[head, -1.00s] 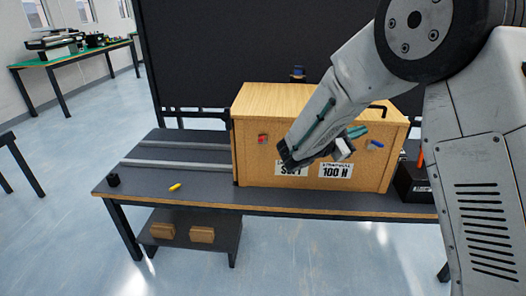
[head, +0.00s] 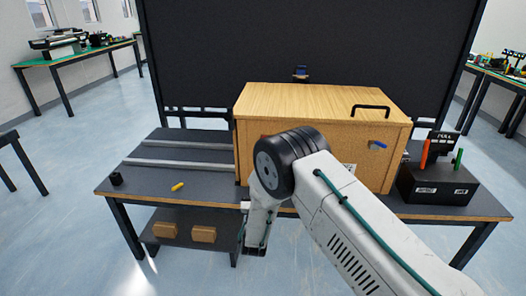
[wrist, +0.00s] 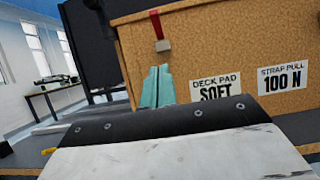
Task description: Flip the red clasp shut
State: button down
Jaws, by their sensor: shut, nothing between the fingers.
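The red clasp (wrist: 156,23) shows in the wrist view near the upper left of the wooden box's front (wrist: 225,60), with a small grey metal piece (wrist: 162,45) at its lower end. My gripper's teal fingers (wrist: 157,72) are shut together and empty. Their tips appear just below the grey piece in the picture; I cannot tell whether they touch it. In the head view my arm covers the gripper and most of the clasp area. The wooden box (head: 320,101) stands on the bench with its lid down.
A blue clasp (head: 378,143) is at the front right of the box, and a black handle (head: 371,107) is on the lid. A black case (head: 437,186) stands to the right. Rails (head: 180,164) and a yellow piece (head: 178,187) lie on the bench at left.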

jog(key=s+r+x, duration=0.1)
jog(key=r+x, duration=0.1)
jog(key=x, duration=1.1)
jog(key=shift+r, duration=0.3)
jog(key=shift+s+a, duration=0.1)
jog(key=shift+s, duration=0.1)
